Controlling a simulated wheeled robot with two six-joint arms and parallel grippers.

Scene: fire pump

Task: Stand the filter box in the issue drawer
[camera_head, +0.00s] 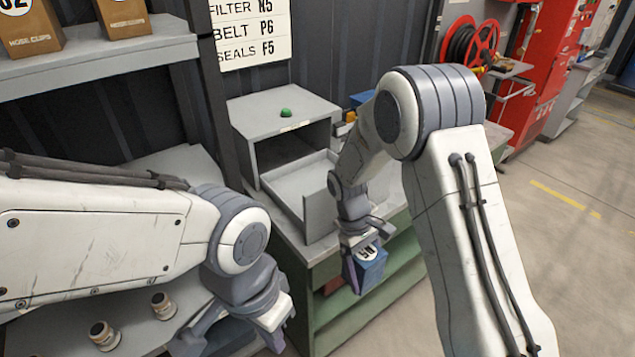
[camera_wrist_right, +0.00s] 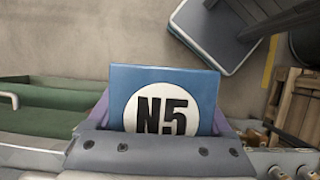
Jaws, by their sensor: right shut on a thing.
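The filter box (camera_head: 370,272) is blue with a white round label reading N5. My right gripper (camera_head: 364,250) is shut on it and holds it in front of the bench, below the level of the drawer. In the right wrist view the box (camera_wrist_right: 165,82) sits between the two purple fingers of the right gripper (camera_wrist_right: 162,118). The issue drawer (camera_head: 290,183) is a grey tray pulled out of a grey housing on the bench; its visible floor looks empty, and my right arm hides its right part. My left gripper (camera_head: 235,338) is low at the front, open and empty.
The drawer housing (camera_head: 280,108) has a green knob on top. A sign (camera_head: 250,30) above lists FILTER N5. Brass fittings (camera_head: 104,335) stand on the lower left surface. Hose clip boxes (camera_head: 125,17) sit on the upper left shelf. Floor at right is clear.

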